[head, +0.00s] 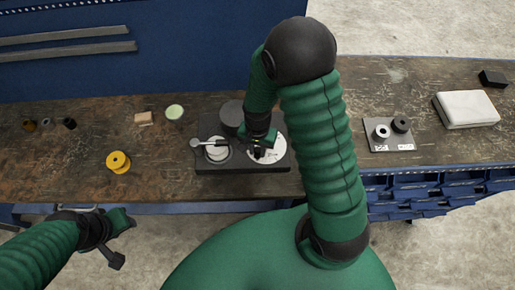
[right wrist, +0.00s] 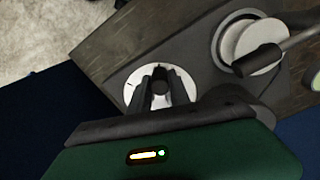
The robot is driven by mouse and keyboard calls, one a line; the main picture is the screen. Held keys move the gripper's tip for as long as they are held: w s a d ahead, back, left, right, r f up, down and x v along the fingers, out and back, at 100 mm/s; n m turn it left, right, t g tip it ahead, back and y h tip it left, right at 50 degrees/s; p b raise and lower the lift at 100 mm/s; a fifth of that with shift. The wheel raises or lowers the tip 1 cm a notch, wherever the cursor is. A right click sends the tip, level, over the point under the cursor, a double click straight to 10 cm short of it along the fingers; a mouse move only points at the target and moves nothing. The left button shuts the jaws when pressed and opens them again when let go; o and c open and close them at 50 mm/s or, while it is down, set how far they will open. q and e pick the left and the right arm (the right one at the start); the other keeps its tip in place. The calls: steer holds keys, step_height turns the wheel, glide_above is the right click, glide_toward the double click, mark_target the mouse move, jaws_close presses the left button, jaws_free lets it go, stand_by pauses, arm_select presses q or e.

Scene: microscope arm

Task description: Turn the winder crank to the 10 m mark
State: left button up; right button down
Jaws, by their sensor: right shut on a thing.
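The winder (head: 240,168) is a dark block on the bench in the head view. A white dial (head: 278,150) with small dark marks lies on its right part. The same white dial (right wrist: 133,93) shows in the right wrist view, with a dark round knob (right wrist: 160,84) over it. My right gripper (head: 258,152) is over the dial; in the right wrist view its fingers (right wrist: 162,92) are shut on the knob from both sides. The marks' figures are too small to read. My left gripper (head: 120,238) hangs in front of the bench, away from the winder; its jaw gap is unclear.
On the winder's left part is a white reel (head: 216,153) with a lever (head: 202,143) across it. A yellow spool (head: 118,162) stands farther left. A grey plate (head: 377,144) with two rings and a white case (head: 466,108) lie at right.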

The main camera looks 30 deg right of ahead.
steer(key=shift+w, duration=0.2)
stand_by(0.6)
steer(key=m, duration=0.1)
steer(key=w+m+p, duration=0.1)
steer(key=m, duration=0.1)
steer(key=w+m+p, duration=0.1)
steer(key=shift+a+r, duration=0.15)
steer(key=shift+a, duration=0.1)
steer(key=w+m+p, duration=0.1)
steer(key=m, duration=0.2)
steer(key=shift+w, duration=0.2)
steer(key=w+m+p, duration=0.1)
steer(key=m+p, duration=0.1)
steer(key=m, duration=0.1)
steer(key=shift+w+d+m, duration=0.25)
steer(key=shift+w+m, duration=0.05)
steer(key=shift+w, duration=0.1)
steer(key=shift+w+d+m+p, duration=0.3)
steer(key=shift+w+m+p, duration=0.15)
steer(key=shift+m, duration=0.5)
steer(key=shift+w+d+m+p, duration=0.25)
steer(key=shift+w+m+p, duration=0.15)
steer(key=shift+m, duration=0.55)
steer(key=c, duration=1.3)
jaws_free()
steer(key=shift+s, duration=0.1)
steer(key=shift+o, duration=0.5)
